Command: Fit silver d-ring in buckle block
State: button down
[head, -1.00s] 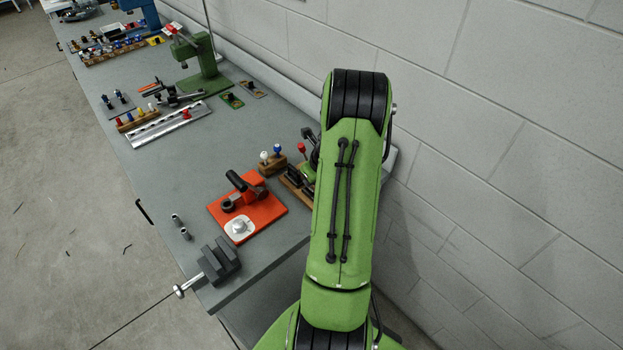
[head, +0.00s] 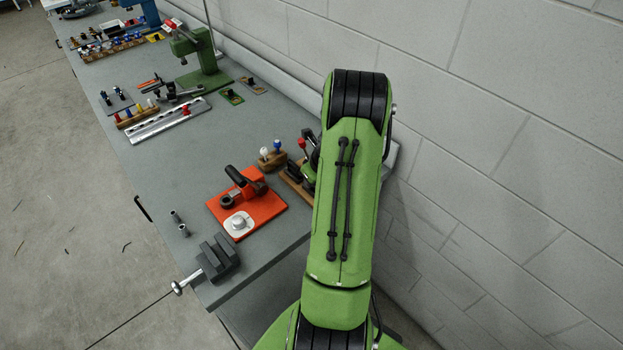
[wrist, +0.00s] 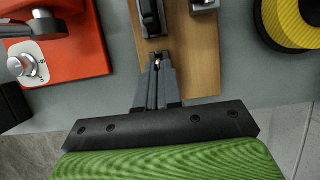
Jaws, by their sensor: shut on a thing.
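My gripper (wrist: 157,75) shows in the wrist view, its two grey fingers close together over a wooden board (wrist: 205,70). It is shut on a tiny bright piece at the fingertips, which I take to be the silver d-ring (wrist: 157,57); its shape is mostly hidden by the fingers. A dark block (wrist: 151,18) stands on the board just beyond the fingertips, and a grey block (wrist: 203,4) is at the top edge. I cannot tell which is the buckle block, or whether the ring touches either. In the head view my arm hides the gripper.
An orange base with a dial (wrist: 20,66) is left of the board; it also shows in the head view (head: 262,208). A yellow-and-black round thing (wrist: 290,22) is at right. A vise (head: 218,258) is at the bench corner. A wooden stand with knobs (head: 272,160) stands behind.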

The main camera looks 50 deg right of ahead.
jog(key=c, duration=1.2)
grip_release()
jog(key=p+v, duration=0.2)
jog(key=v, duration=1.3)
jog(key=shift+s+r, duration=0.25)
jog(key=shift+r, duration=0.05)
